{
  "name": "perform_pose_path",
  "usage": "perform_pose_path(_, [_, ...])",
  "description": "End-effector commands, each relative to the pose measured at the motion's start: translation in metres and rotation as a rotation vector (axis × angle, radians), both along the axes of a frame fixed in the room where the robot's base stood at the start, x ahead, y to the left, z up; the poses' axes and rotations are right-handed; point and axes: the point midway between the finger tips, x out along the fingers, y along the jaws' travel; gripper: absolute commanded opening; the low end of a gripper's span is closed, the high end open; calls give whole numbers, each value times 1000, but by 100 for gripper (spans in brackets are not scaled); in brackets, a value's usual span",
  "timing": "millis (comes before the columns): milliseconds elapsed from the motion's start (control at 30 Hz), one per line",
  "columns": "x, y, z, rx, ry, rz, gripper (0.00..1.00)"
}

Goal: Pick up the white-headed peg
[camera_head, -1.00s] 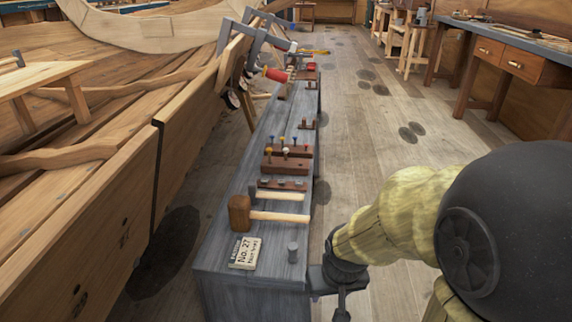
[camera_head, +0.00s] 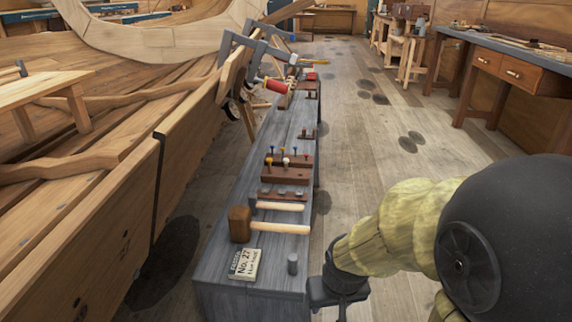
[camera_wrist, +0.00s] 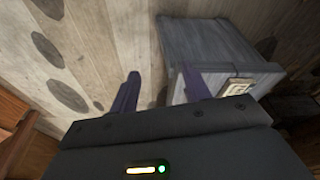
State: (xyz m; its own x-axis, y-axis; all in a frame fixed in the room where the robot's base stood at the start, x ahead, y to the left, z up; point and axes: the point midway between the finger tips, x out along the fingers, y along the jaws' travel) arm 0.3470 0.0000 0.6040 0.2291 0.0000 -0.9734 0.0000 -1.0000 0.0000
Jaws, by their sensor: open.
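Several pegs with coloured heads stand upright in a dark red-brown stepped block (camera_head: 276,173) on the grey bench. The white-headed peg (camera_head: 285,161) appears to be in the block's nearer row, small in the head view, with blue and yellow heads around it. My gripper (camera_head: 327,299) is beside the near right end of the bench, well short of the block and partly cut off by the picture's bottom edge. In the wrist view my gripper (camera_wrist: 160,88) is open and empty, its two dark fingers apart over the floor and bench edge. No pegs show there.
The boat hull (camera_head: 105,230) borders the left. Floor (camera_head: 365,150) right of the bench is clear.

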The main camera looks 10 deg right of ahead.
Motion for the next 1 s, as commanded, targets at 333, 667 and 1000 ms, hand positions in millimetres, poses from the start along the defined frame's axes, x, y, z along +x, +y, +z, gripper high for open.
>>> perform_pose_path(333, [0, 0, 68, 0, -1, 0, 47])
perform_pose_path(667, [0, 0, 76, 0, 0, 0, 47])
perform_pose_path(1000, [0, 0, 76, 0, 0, 0, 36])
